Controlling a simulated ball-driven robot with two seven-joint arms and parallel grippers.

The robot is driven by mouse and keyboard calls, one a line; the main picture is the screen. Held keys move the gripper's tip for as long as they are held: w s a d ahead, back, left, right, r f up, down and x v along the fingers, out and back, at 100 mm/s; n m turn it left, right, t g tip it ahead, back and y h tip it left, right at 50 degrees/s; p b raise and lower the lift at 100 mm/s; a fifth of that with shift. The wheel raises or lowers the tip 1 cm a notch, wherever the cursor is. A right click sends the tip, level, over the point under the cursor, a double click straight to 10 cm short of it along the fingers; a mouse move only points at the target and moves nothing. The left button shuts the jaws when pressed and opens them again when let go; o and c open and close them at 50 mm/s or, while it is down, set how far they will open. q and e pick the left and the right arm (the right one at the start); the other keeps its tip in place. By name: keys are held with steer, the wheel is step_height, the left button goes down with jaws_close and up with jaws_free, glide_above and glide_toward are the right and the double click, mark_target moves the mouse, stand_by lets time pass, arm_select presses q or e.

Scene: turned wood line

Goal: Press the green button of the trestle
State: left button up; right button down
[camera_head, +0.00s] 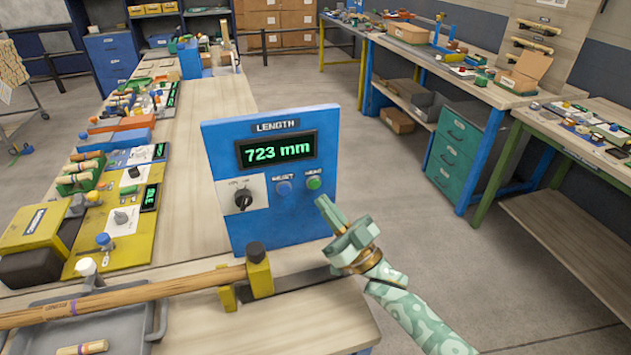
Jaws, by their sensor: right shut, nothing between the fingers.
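The blue panel (226,150) stands upright on the wooden bench and carries a display (276,149) reading "723 mm" under the word LENGTH. The green button (314,183) is on the panel's lower right, beside a blue button (284,188). A black knob (243,199) on a white plate is at the panel's lower left. My right gripper (322,203) is shut and empty, with its tips just below the green button in the picture. Whether the tips touch the panel I cannot tell. My left gripper is not in view.
A long wooden rod (150,292) lies in front of the panel, its end at a yellow stop (259,269). A grey tray (120,325) is at lower left. Yellow fixtures (122,225) and parts crowd the bench's left side. Floor is open to the right.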

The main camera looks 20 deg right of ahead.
steer(key=s+p, duration=0.1)
steer(key=s, duration=0.1)
steer(key=shift+s, duration=0.35)
steer(key=shift+d+f, duration=0.1)
stand_by(0.5)
